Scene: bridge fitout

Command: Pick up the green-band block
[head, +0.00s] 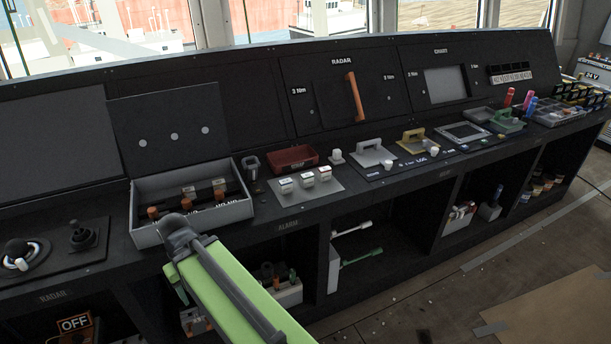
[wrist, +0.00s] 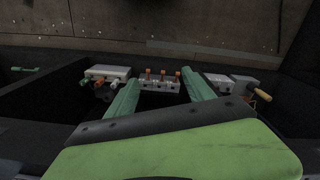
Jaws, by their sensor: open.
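Three small pale blocks stand in a row on a light grey plate (head: 328,192) on the console, in the head view. The left block (head: 286,186) has a greenish tint; the middle block (head: 307,180) and right block (head: 324,174) look similar. I cannot tell for sure which has the green band. My gripper (wrist: 160,77) is open, its two teal fingers apart with nothing held between them. In the wrist view a grey holder with orange-topped pegs (wrist: 161,85) shows beyond and between the fingers.
An open grey box (head: 150,236) with orange-ended parts stands left of the plate. A red tray (head: 292,158) lies behind it. Open shelves are below the console. In the wrist view, a white box (wrist: 107,71) and a grey box (wrist: 219,81) flank the holder.

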